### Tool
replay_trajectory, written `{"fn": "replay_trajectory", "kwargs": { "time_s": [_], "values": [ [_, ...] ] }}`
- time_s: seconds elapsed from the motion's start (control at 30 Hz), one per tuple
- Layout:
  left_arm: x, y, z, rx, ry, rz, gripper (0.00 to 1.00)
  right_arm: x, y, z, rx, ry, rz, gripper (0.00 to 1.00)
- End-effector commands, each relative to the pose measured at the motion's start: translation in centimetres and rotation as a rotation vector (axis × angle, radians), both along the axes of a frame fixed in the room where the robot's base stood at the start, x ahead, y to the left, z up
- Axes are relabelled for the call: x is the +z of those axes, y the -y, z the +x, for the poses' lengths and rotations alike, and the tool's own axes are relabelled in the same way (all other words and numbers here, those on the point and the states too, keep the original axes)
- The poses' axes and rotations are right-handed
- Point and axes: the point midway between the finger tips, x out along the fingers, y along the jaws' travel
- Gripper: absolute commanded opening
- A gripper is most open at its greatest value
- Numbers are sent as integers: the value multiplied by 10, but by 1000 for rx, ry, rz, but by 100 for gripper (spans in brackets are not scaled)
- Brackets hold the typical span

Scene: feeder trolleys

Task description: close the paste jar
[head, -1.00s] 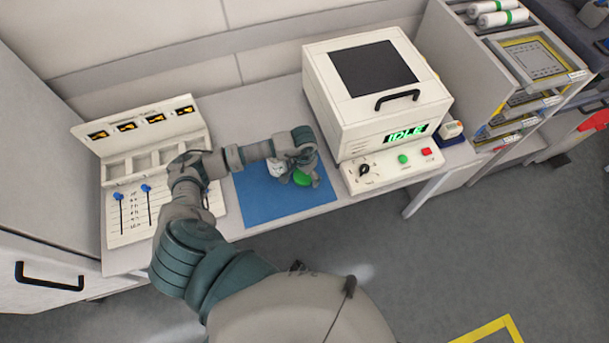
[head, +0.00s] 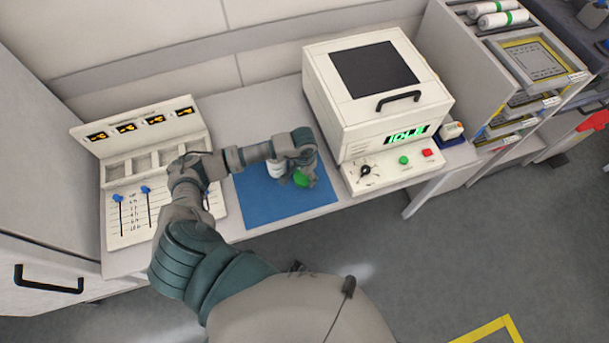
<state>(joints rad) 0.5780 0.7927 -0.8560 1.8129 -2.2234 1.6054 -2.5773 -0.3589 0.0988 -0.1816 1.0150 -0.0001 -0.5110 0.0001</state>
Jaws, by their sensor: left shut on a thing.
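The white paste jar (head: 276,170) stands on the blue mat (head: 262,206), partly hidden behind my left gripper. The green lid (head: 302,180) is at the fingers of my left gripper (head: 306,176), to the right of the jar. The gripper is shut on the lid and hides part of it. The lid looks apart from the jar's top, but the small gap is hard to judge. My right gripper is out of view.
A white machine (head: 375,100) reading IDLE stands right of the mat, close to my left gripper. A slider panel (head: 128,232) with several bins is at the left. The mat's front part is clear.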

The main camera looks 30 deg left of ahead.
Motion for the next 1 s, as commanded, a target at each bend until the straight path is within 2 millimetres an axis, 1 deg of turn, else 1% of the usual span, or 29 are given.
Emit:
{"fn": "replay_trajectory", "kwargs": {
  "time_s": [0.17, 0.33, 0.57, 0.67, 0.8, 0.9, 1.0],
  "values": [
    [12, 0, 1, -1, 2, 1, 52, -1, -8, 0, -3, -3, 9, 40],
    [36, 1, 1, -2, 5, 1, 52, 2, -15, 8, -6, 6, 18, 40],
    [38, 17, -51, -6, 0, 1, 52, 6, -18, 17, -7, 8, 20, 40],
    [41, 25, -76, -6, 0, -1, 52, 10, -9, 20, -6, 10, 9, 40],
    [43, 36, -110, -5, -1, -1, 52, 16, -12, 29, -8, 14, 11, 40],
    [46, 41, -128, -4, 0, -1, 52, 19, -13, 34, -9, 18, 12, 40],
    [47, 46, -140, -2, 0, -1, 52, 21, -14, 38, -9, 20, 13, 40]
  ]
}}
